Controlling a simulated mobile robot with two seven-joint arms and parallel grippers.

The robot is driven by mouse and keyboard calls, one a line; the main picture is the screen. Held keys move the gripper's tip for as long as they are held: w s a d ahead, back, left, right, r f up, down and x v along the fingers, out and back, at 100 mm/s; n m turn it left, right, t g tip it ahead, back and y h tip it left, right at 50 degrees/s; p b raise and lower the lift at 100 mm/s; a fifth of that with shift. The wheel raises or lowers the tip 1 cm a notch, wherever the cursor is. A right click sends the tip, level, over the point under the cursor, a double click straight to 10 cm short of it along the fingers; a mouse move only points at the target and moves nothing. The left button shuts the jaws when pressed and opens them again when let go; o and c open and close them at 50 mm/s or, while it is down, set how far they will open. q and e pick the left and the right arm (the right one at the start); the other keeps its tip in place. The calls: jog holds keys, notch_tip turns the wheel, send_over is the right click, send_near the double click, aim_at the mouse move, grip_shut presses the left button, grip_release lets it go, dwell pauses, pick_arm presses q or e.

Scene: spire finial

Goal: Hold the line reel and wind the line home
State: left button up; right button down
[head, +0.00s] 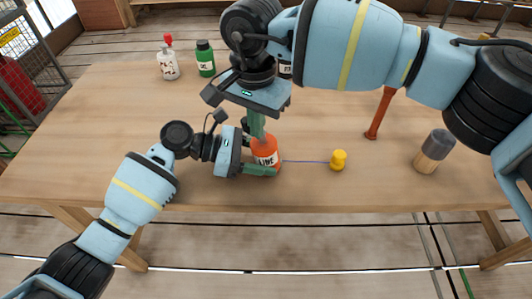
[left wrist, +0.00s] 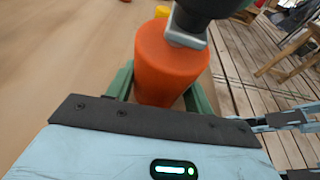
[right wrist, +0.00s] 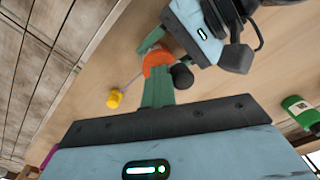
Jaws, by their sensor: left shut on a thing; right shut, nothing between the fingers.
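The orange line reel (head: 265,155), labelled "LINE", stands upright near the table's front edge. My left gripper (head: 262,163) is shut around its body; the left wrist view shows a green finger on each side of the reel (left wrist: 168,70). A grey crank arm (left wrist: 187,38) lies across the reel's top with a dark knob (right wrist: 182,77) at its end. A thin blue line (head: 305,161) runs right from the reel to a yellow weight (head: 338,160). My right gripper (head: 257,134) is shut and empty, pointing down over the reel; whether it touches the crank is unclear.
A white bottle with a red top (head: 168,65) and a green bottle (head: 205,60) stand at the back. A red-brown upright (head: 379,115) and a dark-topped wooden cylinder (head: 433,152) stand to the right. The table (head: 100,130) is clear at left.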

jog(key=shift+w+a, duration=0.15)
jog(key=shift+w, duration=0.25)
dwell(0.3)
jog(key=shift+s+a, duration=0.15)
jog(key=shift+s, duration=0.05)
notch_tip(320, 180, up, 7)
dwell(1.1)
dwell(0.4)
jog(key=shift+s+d+f+n, duration=0.2)
jog(key=shift+s+f+n, duration=0.15)
jog(key=shift+f+n, duration=0.5)
jog(key=shift+s+d+f+n, duration=0.15)
jog(key=shift+s+f+n, duration=0.3)
jog(key=shift+n, duration=0.7)
jog(key=shift+s+d+f+n, duration=0.25)
jog(key=shift+f+n, duration=0.4)
jog(key=shift+n, duration=0.35)
jog(key=shift+f, duration=0.2)
dwell(0.6)
jog(key=shift+f, duration=1.3)
